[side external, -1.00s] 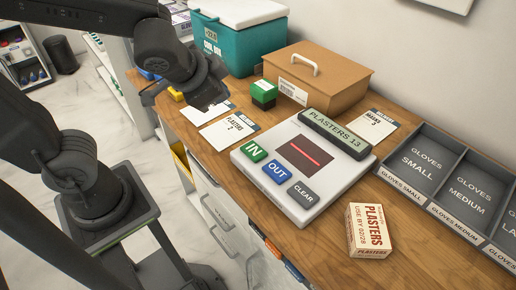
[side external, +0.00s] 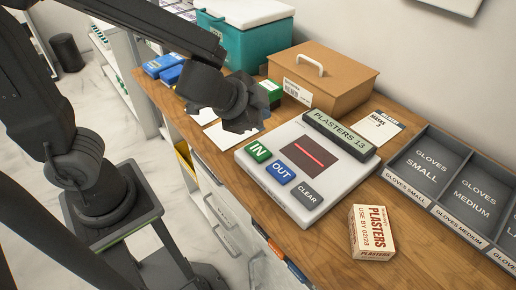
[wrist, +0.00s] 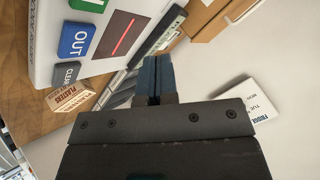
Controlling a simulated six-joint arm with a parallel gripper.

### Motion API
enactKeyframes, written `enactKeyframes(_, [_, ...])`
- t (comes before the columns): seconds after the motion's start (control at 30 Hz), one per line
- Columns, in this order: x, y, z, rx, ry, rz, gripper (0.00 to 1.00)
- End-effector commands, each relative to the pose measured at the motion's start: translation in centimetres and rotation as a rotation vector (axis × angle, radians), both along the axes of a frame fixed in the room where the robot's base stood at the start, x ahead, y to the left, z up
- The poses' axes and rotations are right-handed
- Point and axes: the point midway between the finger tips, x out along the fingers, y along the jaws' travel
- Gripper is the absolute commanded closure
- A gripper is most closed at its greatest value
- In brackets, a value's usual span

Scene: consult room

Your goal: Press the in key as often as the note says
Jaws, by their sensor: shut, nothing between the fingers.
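The white counter pad (side external: 290,205) lies on the wooden worktop with a green IN key (side external: 257,152), a blue OUT key (side external: 280,173) and a grey CLEAR key (side external: 306,195). Its display (side external: 340,134) reads PLASTERS 13. My gripper (side external: 244,122) is shut and empty, above and behind the IN key, apart from it. Another note (side external: 378,126) reads MASKS 3. In the wrist view, my shut fingers (wrist: 157,75) show with the OUT key (wrist: 75,41) and part of the IN key (wrist: 88,3) beyond them.
A PLASTERS box (side external: 371,232) stands in front of the pad. Grey glove trays (side external: 432,205) are at right. A brown lidded box (side external: 318,80), a green box (side external: 270,91) and a teal cool box (side external: 240,42) stand behind. A white fridge card (wrist: 251,101) shows in the wrist view.

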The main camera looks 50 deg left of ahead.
Motion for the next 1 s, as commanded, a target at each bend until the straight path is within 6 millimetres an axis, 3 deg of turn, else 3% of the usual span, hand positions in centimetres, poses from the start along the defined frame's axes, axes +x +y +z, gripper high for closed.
enactKeyframes(0.3, [-0.1, -0.1, -4.5, 0.005, 0.007, -0.007, 1.00])
enactKeyframes(0.5, [-0.1, 0.0, -6.4, 0.006, 0.005, -0.002, 1.00])
enactKeyframes(1.0, [0.0, 0.0, -7.2, 0.001, 0.001, 0.000, 1.00])
